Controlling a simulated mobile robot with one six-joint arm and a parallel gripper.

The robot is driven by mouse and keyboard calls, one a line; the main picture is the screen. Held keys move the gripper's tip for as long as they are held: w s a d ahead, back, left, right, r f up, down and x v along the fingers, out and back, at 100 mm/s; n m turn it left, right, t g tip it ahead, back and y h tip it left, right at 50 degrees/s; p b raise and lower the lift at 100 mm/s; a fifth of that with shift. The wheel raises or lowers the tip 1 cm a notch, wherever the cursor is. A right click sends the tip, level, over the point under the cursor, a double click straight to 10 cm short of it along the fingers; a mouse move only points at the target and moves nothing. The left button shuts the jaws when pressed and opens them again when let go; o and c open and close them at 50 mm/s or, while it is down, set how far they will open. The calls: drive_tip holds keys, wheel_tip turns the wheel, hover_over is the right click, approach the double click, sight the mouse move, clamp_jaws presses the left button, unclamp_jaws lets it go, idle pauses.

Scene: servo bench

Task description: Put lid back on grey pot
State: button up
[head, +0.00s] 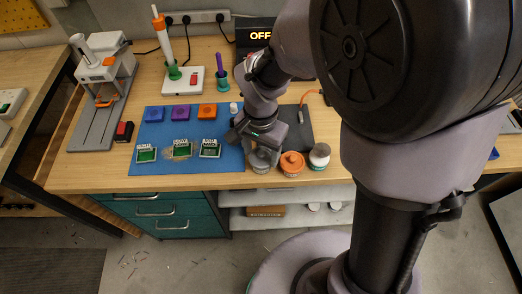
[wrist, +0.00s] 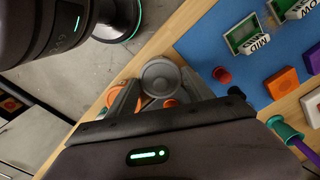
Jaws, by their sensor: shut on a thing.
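The grey pot (head: 262,162) stands near the front edge of the bench, right of the blue mat. My gripper (head: 262,146) is directly above it, pointing down. In the wrist view, a round grey lid (wrist: 160,76) shows between the two fingers of my gripper (wrist: 157,88). The fingers are shut on the lid. The lid covers most of the pot in that view. I cannot tell whether the lid rests on the rim or hangs just above it.
An orange pot (head: 292,164) stands close on the right of the grey pot, with a white-topped pot (head: 319,156) beyond it. The blue mat (head: 226,159) on the left holds green boards and coloured blocks. A small red piece (wrist: 222,74) lies near the gripper.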

drive_tip(key=o, duration=1.4)
drive_tip(key=shift+o, duration=0.4)
drive_tip(key=shift+o, duration=1.1)
drive_tip(key=shift+r, duration=0.1)
wheel_tip(320, 180, up, 7)
drive_tip(key=p, duration=0.5)
drive_tip(key=shift+p, duration=0.4)
